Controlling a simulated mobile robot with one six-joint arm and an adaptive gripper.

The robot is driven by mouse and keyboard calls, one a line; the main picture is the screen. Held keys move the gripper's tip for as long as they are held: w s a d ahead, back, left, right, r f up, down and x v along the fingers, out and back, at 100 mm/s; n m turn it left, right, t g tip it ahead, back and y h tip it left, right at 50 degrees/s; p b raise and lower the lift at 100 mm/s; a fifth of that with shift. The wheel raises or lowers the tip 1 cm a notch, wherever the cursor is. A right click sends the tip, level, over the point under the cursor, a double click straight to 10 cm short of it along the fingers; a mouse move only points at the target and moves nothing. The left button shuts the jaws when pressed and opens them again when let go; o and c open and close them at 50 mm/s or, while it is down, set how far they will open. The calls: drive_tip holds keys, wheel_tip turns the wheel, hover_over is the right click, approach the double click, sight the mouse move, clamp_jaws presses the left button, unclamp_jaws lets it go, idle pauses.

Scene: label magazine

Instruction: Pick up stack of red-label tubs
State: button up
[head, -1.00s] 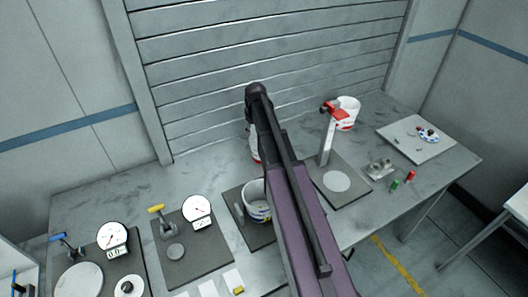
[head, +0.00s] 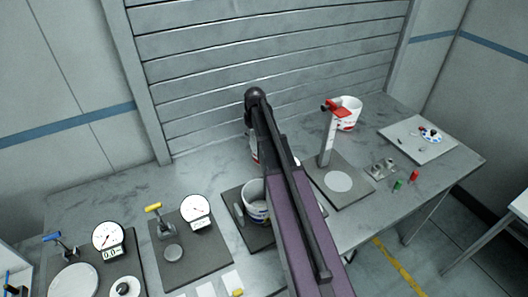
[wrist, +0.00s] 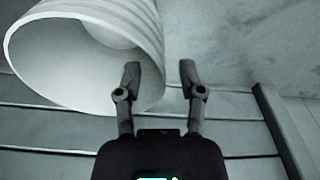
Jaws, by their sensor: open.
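In the head view, my arm hides the gripper. A white tub with red marking (head: 254,150) shows only as a sliver behind my arm.
The red-topped upright stand (head: 328,140) rises from a dark base. A blue-marked tub (head: 254,203) sits on a dark plate (head: 234,198) left of my arm. Dial gauges (head: 195,211) stand farther left. A tray with small parts (head: 410,147) lies at the right. A slatted shutter (head: 270,50) closes the back.

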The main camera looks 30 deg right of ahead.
drive_tip(key=shift+w+f+b, duration=0.15)
drive_tip(key=shift+f+b, duration=0.75)
drive_tip(key=shift+f, duration=0.25)
drive_tip(key=shift+a, duration=0.1)
clamp_jaws()
